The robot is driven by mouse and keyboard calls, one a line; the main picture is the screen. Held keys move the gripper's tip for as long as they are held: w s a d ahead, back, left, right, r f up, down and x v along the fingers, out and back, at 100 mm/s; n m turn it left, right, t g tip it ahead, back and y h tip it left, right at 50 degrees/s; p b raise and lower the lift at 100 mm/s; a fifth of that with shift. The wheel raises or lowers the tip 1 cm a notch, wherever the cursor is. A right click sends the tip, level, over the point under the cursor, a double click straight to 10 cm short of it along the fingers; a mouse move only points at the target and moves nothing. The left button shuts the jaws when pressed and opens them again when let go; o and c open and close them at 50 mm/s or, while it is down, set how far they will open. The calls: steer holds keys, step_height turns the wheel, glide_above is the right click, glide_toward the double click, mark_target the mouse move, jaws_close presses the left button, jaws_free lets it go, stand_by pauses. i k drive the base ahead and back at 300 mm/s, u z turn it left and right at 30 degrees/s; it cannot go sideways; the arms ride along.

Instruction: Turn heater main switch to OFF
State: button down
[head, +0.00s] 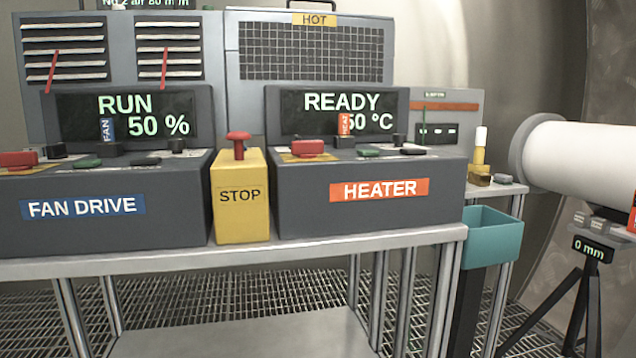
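The heater console (360,215) is a dark grey box with an orange HEATER label (380,190), at the right on the bench. Its screen (338,114) reads READY and 50 °C. A red switch handle (308,147) on a yellow plate sits at the left of its sloped top; I take it to be the main switch, and its marked position is too small to read. An orange HEAT tag (345,125) stands on a dark knob right of it. My gripper is not in view.
A yellow STOP box (240,195) with a red button stands between the heater and the similar fan drive console (100,215), whose screen reads RUN 50 %. A teal bin (492,236) hangs at the bench's right end. A tripod (580,290) and white cylinder (585,163) stand right.

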mark_target(304, 149)
steer(key=u, duration=0.55)
steer(key=k, duration=0.6)
steer(key=u, duration=0.85)
steer(key=i, duration=0.75)
steer(key=z, duration=0.55)
steer(key=i, duration=0.85)
steer(key=z, duration=1.15)
steer(key=k, duration=0.4)
steer(key=z, duration=0.3)
